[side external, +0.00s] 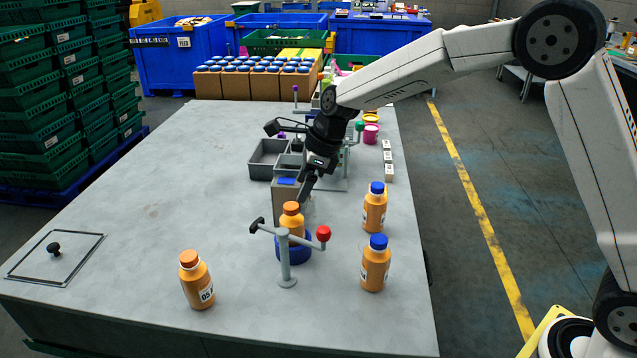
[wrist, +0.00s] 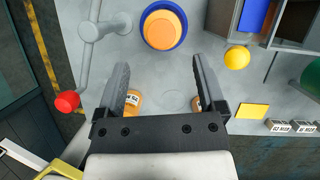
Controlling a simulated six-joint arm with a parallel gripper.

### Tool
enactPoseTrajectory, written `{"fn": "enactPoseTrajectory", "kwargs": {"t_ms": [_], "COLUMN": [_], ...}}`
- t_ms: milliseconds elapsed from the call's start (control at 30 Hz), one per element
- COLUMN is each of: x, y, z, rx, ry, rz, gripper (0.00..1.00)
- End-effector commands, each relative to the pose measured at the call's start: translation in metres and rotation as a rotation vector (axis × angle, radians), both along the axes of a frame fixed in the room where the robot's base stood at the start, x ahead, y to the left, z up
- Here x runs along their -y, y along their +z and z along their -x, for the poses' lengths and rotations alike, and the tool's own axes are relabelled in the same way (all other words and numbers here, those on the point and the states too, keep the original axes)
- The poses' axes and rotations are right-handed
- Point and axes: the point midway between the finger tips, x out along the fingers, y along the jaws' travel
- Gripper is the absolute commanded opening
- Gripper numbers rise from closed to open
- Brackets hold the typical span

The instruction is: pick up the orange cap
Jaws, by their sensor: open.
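An orange-capped bottle stands upright in a round blue holder (side external: 279,246); its orange cap (side external: 291,208) faces up. From above, the cap (wrist: 163,27) shows at the top of the wrist view, ringed by the blue holder. A second orange-capped bottle (side external: 198,284) stands loose on the table at the front left. My gripper (side external: 306,190) is just above and behind the holder bottle in the side view. In the wrist view its jaws (wrist: 160,65) are apart with bare table between them, and the cap lies beyond the fingertips.
A clamp post (side external: 286,265) with a red knob (side external: 323,233) stands close in front of the holder. Two blue-capped bottles (side external: 375,207) stand to the right. Grey bins (side external: 268,158) and fixtures are behind my gripper. The table's left side is mostly clear.

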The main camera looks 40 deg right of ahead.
Motion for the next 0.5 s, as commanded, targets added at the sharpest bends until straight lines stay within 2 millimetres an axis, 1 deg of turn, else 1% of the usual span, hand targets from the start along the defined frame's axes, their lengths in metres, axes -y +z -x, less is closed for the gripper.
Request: {"fn": "enactPoseTrajectory", "kwargs": {"t_ms": [133,233,500], "x": [-0.001,-0.003,-0.013], "y": [-0.002,-0.008,-0.035], "z": [-0.001,-0.003,-0.011], "rx": [0.0,0.0,-0.001], "ry": [0.001,0.001,0.002], "rz": [0.0,0.0,0.002], "gripper": [0.89,0.89,0.89]}}
